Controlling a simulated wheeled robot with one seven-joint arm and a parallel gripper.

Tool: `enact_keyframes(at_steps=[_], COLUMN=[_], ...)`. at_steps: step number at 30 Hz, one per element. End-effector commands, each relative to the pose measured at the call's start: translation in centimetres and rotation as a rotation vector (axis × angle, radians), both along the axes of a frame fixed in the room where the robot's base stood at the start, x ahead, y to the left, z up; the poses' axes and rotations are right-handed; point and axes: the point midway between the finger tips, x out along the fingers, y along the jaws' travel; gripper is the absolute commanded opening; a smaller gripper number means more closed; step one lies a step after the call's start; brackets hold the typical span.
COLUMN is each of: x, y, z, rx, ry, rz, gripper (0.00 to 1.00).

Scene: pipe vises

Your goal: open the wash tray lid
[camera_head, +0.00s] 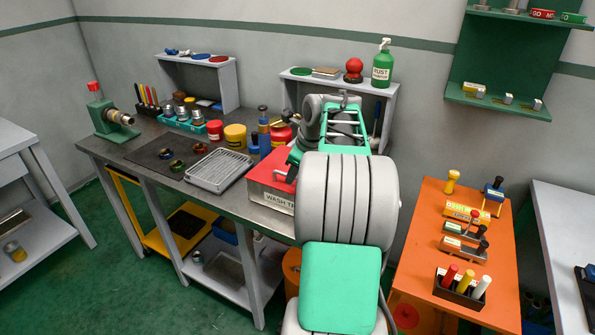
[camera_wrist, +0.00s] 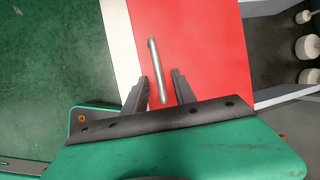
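The wash tray (camera_head: 270,199) is a box with a red lid and a white front label, standing on the grey workbench. Its red lid (camera_wrist: 195,45) lies flat and shut as far as I can see; my arm hides its right part in the head view. A thin metal bar handle (camera_wrist: 156,70) runs along the lid in the wrist view. My gripper (camera_wrist: 158,92) is over the lid with its two dark fingers apart, one on each side of the handle's near end. I cannot tell whether the fingers touch the handle.
A wire-mesh tray (camera_head: 218,170) lies left of the wash tray. Red and yellow tins (camera_head: 236,136) and bottles stand behind it. A grey shelf (camera_head: 300,88) with a green bottle (camera_head: 382,65) stands at the back. An orange table (camera_head: 425,225) is on the right.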

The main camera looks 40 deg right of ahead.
Motion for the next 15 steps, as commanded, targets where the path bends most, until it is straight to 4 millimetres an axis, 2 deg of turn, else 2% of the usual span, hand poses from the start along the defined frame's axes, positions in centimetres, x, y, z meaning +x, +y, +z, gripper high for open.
enact_keyframes(at_steps=[3,15], x=[-0.02,-0.06], y=[-0.01,-0.06], z=[0.03,0.04], rx=[0.0,0.0], ry=[0.0,0.001], rz=[0.0,-0.001], gripper=[0.32,0.0])
